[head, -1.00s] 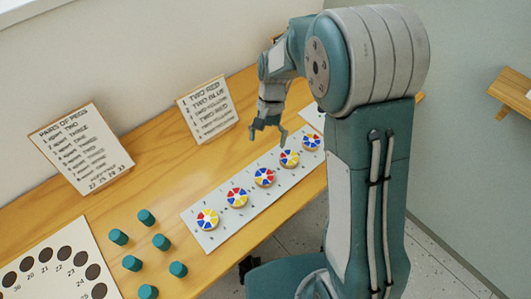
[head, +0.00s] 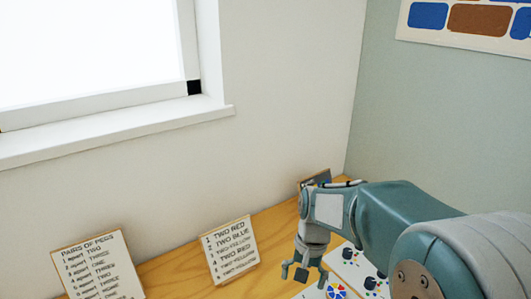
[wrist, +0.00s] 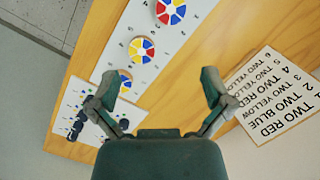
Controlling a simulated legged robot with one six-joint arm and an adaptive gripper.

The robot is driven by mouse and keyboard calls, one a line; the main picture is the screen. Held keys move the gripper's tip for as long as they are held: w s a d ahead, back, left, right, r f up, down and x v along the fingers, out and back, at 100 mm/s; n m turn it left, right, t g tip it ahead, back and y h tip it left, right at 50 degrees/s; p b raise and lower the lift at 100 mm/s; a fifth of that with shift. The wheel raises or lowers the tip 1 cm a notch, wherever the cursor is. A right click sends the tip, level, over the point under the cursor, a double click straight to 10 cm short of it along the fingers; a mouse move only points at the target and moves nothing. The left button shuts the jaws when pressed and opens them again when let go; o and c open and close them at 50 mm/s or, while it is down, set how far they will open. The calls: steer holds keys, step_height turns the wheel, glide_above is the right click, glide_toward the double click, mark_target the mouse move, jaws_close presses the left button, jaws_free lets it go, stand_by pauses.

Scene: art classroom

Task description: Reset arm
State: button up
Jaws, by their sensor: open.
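My gripper (head: 305,272) is open and empty above the right part of the wooden table (head: 185,268). In the wrist view my gripper (wrist: 160,93) shows its two fingers spread apart over bare wood, with nothing between them. A white strip with coloured discs lies beside the left finger there; one disc (wrist: 142,50) sits in clear view and another is partly behind the finger. In the head view one disc (head: 336,291) shows near the bottom edge, beside my gripper.
A card headed "Pairs of pegs" (head: 95,265) and a card listing "Two red, two blue" (head: 229,249) lean by the wall. A white sheet with dark pieces (wrist: 68,108) lies near the table's end. A window sill (head: 120,130) juts out above left.

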steer(key=s+d+r+n+t, duration=0.1)
steer(key=s+d+r+t, duration=0.2)
steer(key=s+r, duration=0.2)
steer(key=s+d+r+n+t+h, duration=0.1)
steer(key=s+d+r+n+t, duration=0.1)
steer(key=s+r, duration=0.4)
steer(key=s+d+t, duration=0.1)
steer(key=s+t, duration=0.1)
steer(key=s, duration=0.2)
steer(key=shift+d+r+t, duration=0.15)
steer(key=shift+d+t, duration=0.15)
steer(key=shift+d, duration=0.1)
stand_by(1.3)
